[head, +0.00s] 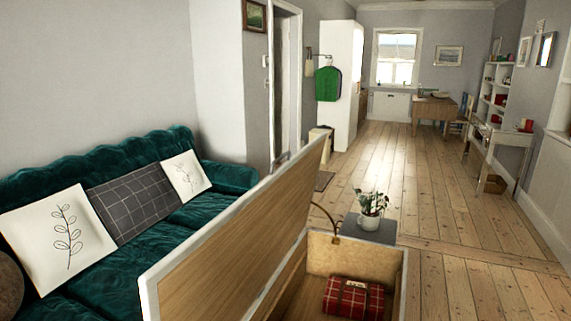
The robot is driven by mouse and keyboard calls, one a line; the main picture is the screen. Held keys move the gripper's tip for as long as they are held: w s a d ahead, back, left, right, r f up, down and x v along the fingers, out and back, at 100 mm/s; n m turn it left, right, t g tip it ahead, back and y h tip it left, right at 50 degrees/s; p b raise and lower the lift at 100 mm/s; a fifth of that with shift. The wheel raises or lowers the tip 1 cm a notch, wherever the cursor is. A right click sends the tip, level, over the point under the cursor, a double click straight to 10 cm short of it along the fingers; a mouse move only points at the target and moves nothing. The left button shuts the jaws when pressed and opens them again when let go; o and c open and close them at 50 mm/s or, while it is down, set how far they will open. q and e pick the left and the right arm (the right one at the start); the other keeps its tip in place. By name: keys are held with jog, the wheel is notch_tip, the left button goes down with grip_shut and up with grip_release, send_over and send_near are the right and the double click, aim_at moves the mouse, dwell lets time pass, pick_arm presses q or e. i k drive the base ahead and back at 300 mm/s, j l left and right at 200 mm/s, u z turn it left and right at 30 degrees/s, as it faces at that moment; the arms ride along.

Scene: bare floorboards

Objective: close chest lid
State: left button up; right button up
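The chest (402,275) stands in the lower middle of the head view, and its near part is cut off by the bottom edge. Its lid (235,240) is open, tilted up on the left side with its wooden inner face showing. A curved metal stay (336,226) shows near the far end between lid and box. Neither of my grippers is in view.
A green sofa (220,213) with cushions stands left, behind the lid. A potted plant (371,203) sits on a small grey stand (380,234) just beyond the chest. Bare floorboards (470,285) lie free to the right. Desk (502,136) and table (434,108) stand farther back.

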aim_at(218, 274)
jog(key=j+z, duration=0.85)
jog(key=j, duration=0.2)
jog(key=k+j+z, duration=0.1)
jog(key=j+z, duration=0.3)
jog(key=j, duration=0.1)
